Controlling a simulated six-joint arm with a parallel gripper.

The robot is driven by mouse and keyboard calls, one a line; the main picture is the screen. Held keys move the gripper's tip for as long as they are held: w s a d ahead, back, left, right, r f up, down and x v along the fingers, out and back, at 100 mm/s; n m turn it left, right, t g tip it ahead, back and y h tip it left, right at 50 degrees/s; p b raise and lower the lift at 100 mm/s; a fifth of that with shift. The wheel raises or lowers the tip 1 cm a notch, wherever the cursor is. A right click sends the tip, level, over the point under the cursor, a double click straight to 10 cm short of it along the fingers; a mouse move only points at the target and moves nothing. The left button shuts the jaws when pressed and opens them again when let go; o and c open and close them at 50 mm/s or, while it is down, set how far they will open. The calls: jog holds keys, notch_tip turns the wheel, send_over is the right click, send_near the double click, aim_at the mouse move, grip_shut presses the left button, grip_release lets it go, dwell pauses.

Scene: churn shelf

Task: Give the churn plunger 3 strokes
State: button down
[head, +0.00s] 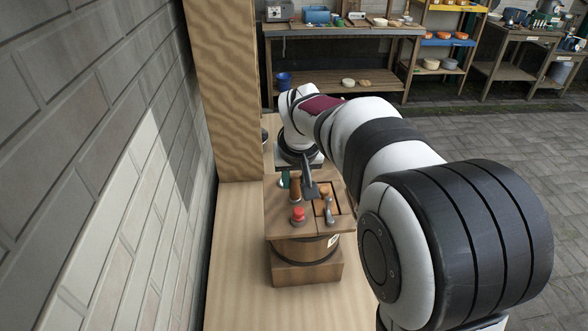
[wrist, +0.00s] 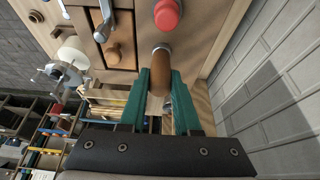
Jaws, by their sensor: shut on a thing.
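The churn (head: 305,250) is a wooden tub with a dark band and a flat wooden top, standing on a block at the middle of the head view. Its plunger handle (head: 295,190) is a brown wooden cylinder rising from the top. My gripper (head: 292,180) is at this handle. In the wrist view the green fingers of my gripper (wrist: 162,82) stand on either side of the handle (wrist: 157,72) and are shut on it. The shaft below the handle is mostly hidden, so its depth cannot be told.
A red button (head: 297,213) sits on the churn top in front of the handle. A grey metal lever (head: 328,208) stands to its right. A wooden post (head: 222,90) and brick wall (head: 110,140) are close on the left. Workbenches (head: 340,32) stand farther back.

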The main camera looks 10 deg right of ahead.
jog(key=shift+r, duration=2.7)
jog(key=shift+f, duration=2.6)
jog(key=shift+r, duration=2.65)
jog(key=shift+f, duration=2.65)
jog(key=shift+r, duration=0.1)
